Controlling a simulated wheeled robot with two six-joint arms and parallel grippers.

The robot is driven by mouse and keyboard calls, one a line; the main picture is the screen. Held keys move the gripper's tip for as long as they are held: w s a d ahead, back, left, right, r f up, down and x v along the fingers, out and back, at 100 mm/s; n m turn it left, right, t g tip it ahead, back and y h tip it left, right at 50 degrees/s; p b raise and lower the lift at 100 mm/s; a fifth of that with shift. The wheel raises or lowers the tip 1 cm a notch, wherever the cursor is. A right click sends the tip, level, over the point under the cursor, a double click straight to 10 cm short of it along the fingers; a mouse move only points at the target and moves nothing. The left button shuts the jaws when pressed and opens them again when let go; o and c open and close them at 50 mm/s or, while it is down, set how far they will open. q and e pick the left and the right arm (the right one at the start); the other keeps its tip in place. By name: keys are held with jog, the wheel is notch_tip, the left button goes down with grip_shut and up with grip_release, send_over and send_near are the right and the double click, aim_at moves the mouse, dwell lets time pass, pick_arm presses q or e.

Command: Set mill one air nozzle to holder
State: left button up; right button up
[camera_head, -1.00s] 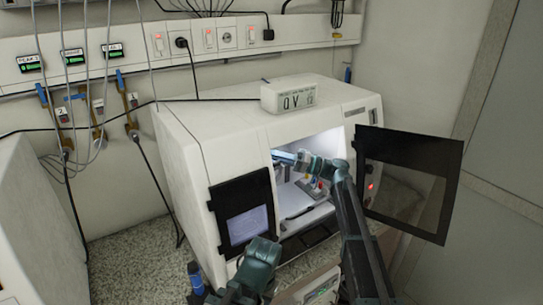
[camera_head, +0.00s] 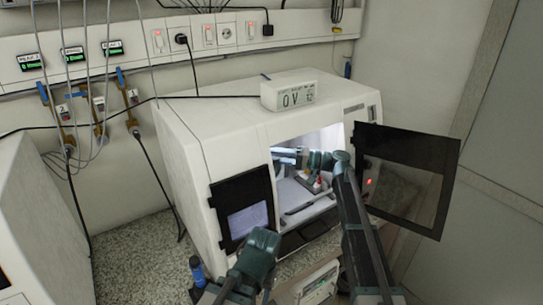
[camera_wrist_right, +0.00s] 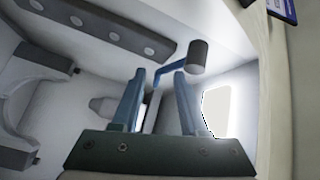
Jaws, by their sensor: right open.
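The mill (camera_head: 185,125) is a white machine with its front opening uncovered. My right arm reaches through the opening, and my right gripper (camera_head: 290,156) is inside, partly hidden by its wrist. In the right wrist view, my right gripper (camera_wrist_right: 158,98) is open, with two blue-grey fingers. A thin bent blue stem with a dark grey cylindrical end (camera_wrist_right: 198,56), possibly the air nozzle, shows between and beyond the fingertips; I cannot tell if they touch it. A small red and blue item (camera_head: 317,186) stands inside the mill. My left gripper is out of view; only its arm shows. I cannot identify the holder.
A dark door (camera_head: 408,180) stands swung out to the right of the opening, close to my right arm. A dark panel with a screen (camera_head: 247,220) is left of it. Blue-handled fittings (camera_head: 128,100) with hanging hoses line the left wall. A small display box (camera_head: 288,94) sits on top.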

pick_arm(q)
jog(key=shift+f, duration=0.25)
pick_arm(e)
jog(key=s+d, duration=0.1)
jog(key=d, duration=1.1)
jog(key=shift+f, duration=0.3)
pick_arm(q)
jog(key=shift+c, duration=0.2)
pick_arm(e)
jog(key=shift+s, duration=0.1)
